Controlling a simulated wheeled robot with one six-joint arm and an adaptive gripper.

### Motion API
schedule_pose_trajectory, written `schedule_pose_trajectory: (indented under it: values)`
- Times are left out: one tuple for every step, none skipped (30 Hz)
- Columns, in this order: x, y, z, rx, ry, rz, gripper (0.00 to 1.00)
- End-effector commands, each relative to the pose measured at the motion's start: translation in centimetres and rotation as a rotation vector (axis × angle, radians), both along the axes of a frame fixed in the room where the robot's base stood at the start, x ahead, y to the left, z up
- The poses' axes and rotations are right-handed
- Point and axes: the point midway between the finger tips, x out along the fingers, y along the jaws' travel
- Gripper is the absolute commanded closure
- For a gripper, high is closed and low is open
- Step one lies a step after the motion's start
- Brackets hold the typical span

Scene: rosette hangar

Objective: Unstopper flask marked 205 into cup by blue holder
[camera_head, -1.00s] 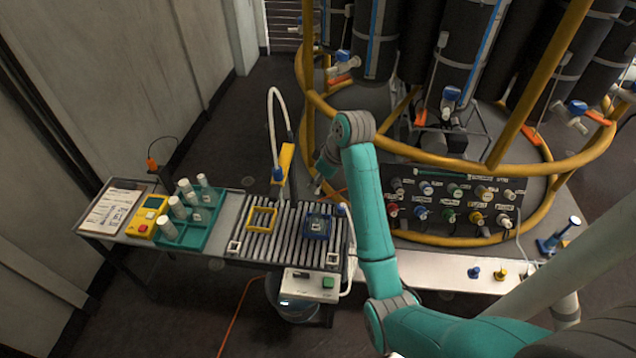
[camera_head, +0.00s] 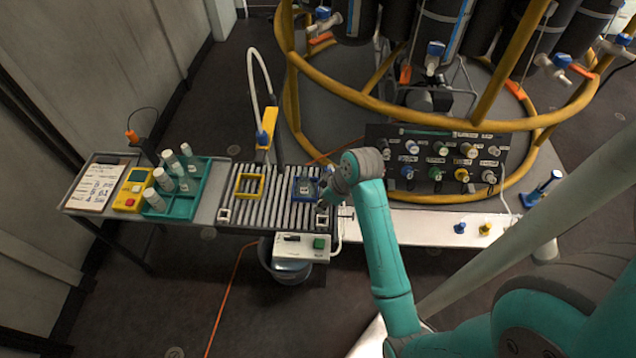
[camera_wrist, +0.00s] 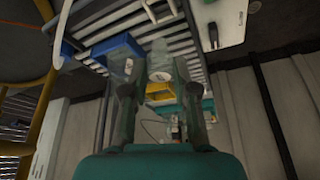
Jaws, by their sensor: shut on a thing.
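My gripper (camera_wrist: 160,88) is shut on a small pale, partly see-through thing (camera_wrist: 160,60), which I take for a stopper. In the head view my gripper (camera_head: 324,198) is at the right end of the slatted bed, by the blue holder (camera_head: 296,198). That holder also shows in the wrist view (camera_wrist: 112,50), left of my fingers. A pale labelled item (camera_head: 306,187), perhaps the flask, is inside it; I cannot read its number. A small white square cup (camera_head: 322,207) is at the bed's front right corner, partly hidden; it also shows in the wrist view (camera_wrist: 160,10).
A yellow holder (camera_head: 238,192) looks empty on the slats. A teal rack (camera_head: 194,208) holds several white-capped containers. A clipboard (camera_head: 98,188) and yellow device (camera_head: 130,190) lie at left. A white control box (camera_head: 300,247) hangs in front. A hose arches behind; a valve panel (camera_head: 435,158) stands right.

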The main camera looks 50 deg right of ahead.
Motion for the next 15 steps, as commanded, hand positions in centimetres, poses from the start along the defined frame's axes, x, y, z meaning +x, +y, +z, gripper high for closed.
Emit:
schedule_pose_trajectory:
  values:
    - [-0.3, 0.1, -0.2, 0.000, 0.001, -0.001, 0.91]
    - [-0.4, 0.2, -0.3, 0.000, 0.001, 0.000, 0.91]
    - [-0.4, 0.2, -0.4, 0.000, 0.000, 0.000, 0.91]
    - [-0.4, 0.2, -0.5, 0.000, 0.000, 0.000, 0.91]
    - [-0.4, 0.2, -0.6, 0.000, 0.000, 0.000, 0.91]
    - [-0.4, 0.2, -0.8, 0.000, 0.000, 0.000, 0.91]
    - [-0.4, 0.2, -1.0, 0.000, 0.000, 0.000, 0.91]
    - [-0.4, 0.2, -1.2, 0.000, 0.001, 0.000, 0.91]
    - [-0.4, 0.2, -1.5, 0.001, 0.001, 0.000, 0.91]
    - [-0.4, 0.2, -1.7, 0.001, 0.001, 0.000, 0.91]
    - [-0.4, 0.2, -2.0, 0.000, 0.001, 0.000, 0.91]
    - [-0.4, 0.2, -2.4, 0.000, 0.001, 0.000, 0.91]
    - [-0.4, 0.2, -2.6, 0.001, 0.001, 0.000, 0.91]
    - [-0.4, 0.2, -2.9, 0.000, 0.002, 0.000, 0.91]
    - [-0.4, 0.2, -3.2, 0.001, 0.001, -0.001, 0.91]
